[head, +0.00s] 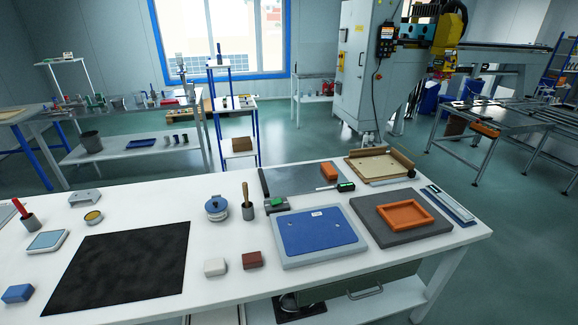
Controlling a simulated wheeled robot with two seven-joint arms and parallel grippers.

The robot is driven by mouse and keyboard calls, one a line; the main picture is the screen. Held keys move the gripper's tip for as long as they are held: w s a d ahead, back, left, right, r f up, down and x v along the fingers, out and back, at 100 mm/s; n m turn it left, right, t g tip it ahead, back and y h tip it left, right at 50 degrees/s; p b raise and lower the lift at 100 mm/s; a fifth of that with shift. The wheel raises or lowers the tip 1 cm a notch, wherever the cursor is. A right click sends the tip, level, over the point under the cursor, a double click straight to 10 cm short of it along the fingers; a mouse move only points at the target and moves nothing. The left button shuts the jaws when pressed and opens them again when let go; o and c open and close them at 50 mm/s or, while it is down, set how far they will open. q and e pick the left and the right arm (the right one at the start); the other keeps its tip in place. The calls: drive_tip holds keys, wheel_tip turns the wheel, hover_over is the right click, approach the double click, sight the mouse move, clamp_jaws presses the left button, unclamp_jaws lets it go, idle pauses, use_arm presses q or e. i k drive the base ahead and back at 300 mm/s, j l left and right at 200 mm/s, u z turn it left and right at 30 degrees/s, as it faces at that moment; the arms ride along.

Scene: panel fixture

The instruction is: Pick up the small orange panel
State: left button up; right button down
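A small orange panel (382,218) lies flat on a dark grey square block (432,229) at the right end of the white table. It is a rectangle with a raised rim. Nothing covers it, and it sits nearer the right side of the block. Neither of my grippers shows in the head view.
A blue panel on a grey base (285,256) lies just left of the grey block. A wooden fixture (380,167) stands behind it, and a flat blue-and-white tool (450,205) lies to its right. A screwdriver (337,187) lies behind. A black mat (125,262) covers the table's left part.

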sight(401, 216)
drive_tip(key=i+l+z, duration=0.1)
drive_tip(key=l, duration=0.3)
drive_tip(key=i+l+z, duration=0.1)
drive_tip(key=l, duration=0.3)
drive_tip(key=i+l+z, duration=0.1)
drive_tip(key=l, duration=0.25)
drive_tip(key=i+l+z, duration=0.1)
drive_tip(key=l, duration=0.3)
drive_tip(key=i+l+z, duration=0.1)
drive_tip(key=l, duration=0.25)
drive_tip(key=i, duration=0.1)
